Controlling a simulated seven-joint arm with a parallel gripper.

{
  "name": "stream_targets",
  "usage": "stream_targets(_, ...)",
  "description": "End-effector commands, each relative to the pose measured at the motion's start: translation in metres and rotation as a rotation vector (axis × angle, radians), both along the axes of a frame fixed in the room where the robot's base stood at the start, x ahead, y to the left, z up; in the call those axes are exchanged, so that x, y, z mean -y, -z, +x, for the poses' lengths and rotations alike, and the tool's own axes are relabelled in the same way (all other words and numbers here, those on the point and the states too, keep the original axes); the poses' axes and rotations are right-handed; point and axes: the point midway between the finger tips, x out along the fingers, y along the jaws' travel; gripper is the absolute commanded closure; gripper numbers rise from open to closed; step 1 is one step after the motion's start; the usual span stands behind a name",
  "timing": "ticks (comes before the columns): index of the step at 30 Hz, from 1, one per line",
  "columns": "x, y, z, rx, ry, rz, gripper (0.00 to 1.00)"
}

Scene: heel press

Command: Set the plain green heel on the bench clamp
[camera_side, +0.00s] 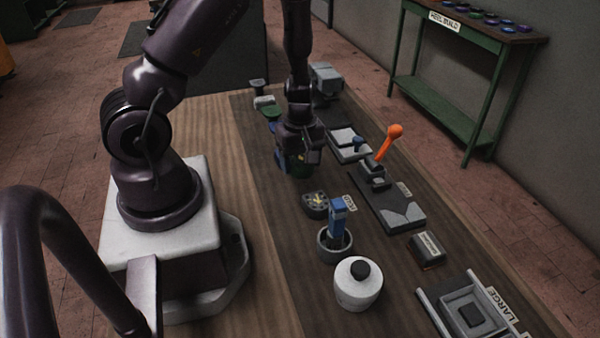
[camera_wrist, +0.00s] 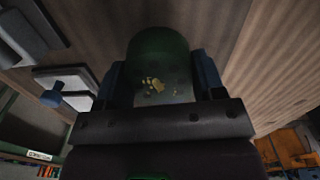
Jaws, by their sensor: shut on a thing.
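My gripper (camera_side: 296,160) is shut on a dark green heel (camera_wrist: 158,50), which sits between its two blue fingers in the wrist view. The heel has a rounded top and a grey face with yellow flecks toward the gripper. In the side view the heel is mostly hidden by the fingers. I cannot tell whether it touches the bench. The bench clamp, a dark base plate (camera_side: 385,202) with an upright orange handle (camera_side: 388,142), stands to the right of my gripper. No heel shows on it.
Another green piece (camera_side: 270,112) and a pale one (camera_side: 264,101) are behind my gripper. A speckled round holder (camera_side: 316,204), a cup with a blue tool (camera_side: 338,222) and a white pot (camera_side: 358,287) stand nearer the camera.

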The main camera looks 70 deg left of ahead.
Motion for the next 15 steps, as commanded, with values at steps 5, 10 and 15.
stream_targets(5, 0.001, -0.035, 0.001, 0.004, 0.003, 0.001, 0.71)
stream_targets(10, 0.011, -0.046, 0.005, -0.01, 0.042, 0.0, 0.71)
stream_targets(15, 0.036, -0.042, 0.047, -0.008, 0.177, 0.027, 0.71)
